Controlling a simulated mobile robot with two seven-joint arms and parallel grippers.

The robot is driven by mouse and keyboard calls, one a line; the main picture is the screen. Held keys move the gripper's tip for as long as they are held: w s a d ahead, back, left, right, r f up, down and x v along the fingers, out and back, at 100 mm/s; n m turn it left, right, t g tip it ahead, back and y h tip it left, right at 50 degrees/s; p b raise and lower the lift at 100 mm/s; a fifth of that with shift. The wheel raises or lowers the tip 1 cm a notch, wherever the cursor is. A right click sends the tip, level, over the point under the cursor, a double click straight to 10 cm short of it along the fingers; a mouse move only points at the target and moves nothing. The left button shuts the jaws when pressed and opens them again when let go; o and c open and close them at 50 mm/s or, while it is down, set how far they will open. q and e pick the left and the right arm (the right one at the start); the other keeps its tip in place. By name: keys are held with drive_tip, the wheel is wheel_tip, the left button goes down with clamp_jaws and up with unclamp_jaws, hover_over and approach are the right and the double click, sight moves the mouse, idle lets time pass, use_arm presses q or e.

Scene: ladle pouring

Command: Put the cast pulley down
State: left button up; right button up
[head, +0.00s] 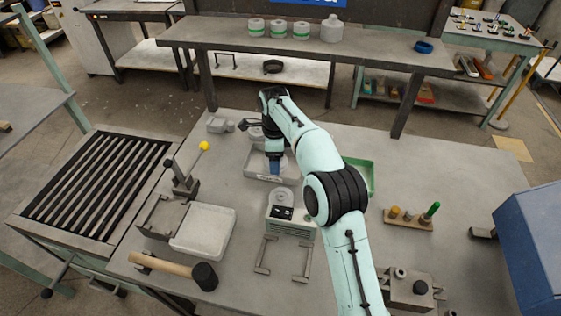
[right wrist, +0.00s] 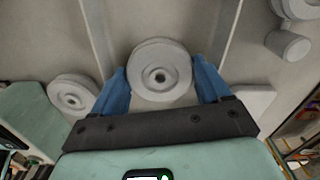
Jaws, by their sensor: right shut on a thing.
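My right gripper (head: 275,170) reaches down over a shallow grey tray (head: 256,171) with a label on its front wall. In the right wrist view, my right gripper (right wrist: 162,90) has its blue fingers on both sides of a round grey cast pulley (right wrist: 160,66) with a centre hole, and is shut on it. The pulley shows between the tray's side walls; I cannot tell whether it touches the floor. In the head view the pulley is hidden by the gripper. My left gripper is not in view.
A teal device (head: 291,224) with a grey disc (head: 284,195) on top stands in front of the tray. A green tray (head: 358,178) is right of it. Grey castings (head: 217,125) lie behind left. A mallet (head: 170,266) and a peg block (head: 409,223) are nearer the front.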

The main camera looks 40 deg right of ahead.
drive_tip(key=shift+f, duration=0.1)
drive_tip(key=shift+w+a, duration=0.15)
drive_tip(key=shift+a, duration=0.05)
drive_tip(key=shift+f, duration=0.1)
drive_tip(key=o, duration=0.9)
wheel_tip(320, 180, up, 12)
drive_tip(key=p, duration=0.5)
drive_tip(key=shift+r, duration=0.2)
